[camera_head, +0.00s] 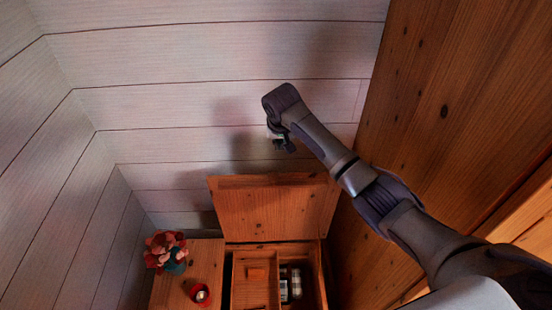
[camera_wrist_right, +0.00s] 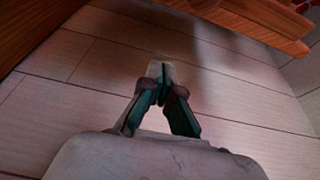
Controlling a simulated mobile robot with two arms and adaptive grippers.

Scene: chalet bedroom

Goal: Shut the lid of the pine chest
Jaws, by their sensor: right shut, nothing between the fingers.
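The pine chest (camera_head: 323,272) stands against the white plank wall at the bottom of the head view. Its lid (camera_head: 272,208) is raised and leans up near the wall. Inside the open chest are a wooden divider or tray and some small items. My right gripper (camera_head: 283,145) is above the lid, in front of the wall, apart from the lid. In the right wrist view its fingers (camera_wrist_right: 165,80) meet at the tips, shut and empty. A wooden edge (camera_wrist_right: 250,20), perhaps the lid, shows at the top of that view. My left gripper is out of view.
A wooden cabinet top (camera_head: 205,262) stands left of the chest, with a flower pot (camera_head: 172,252) and a small red candle cup (camera_head: 200,294) on it. A tall wooden panel (camera_head: 440,100) rises close on the right. The space before the left wall is clear.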

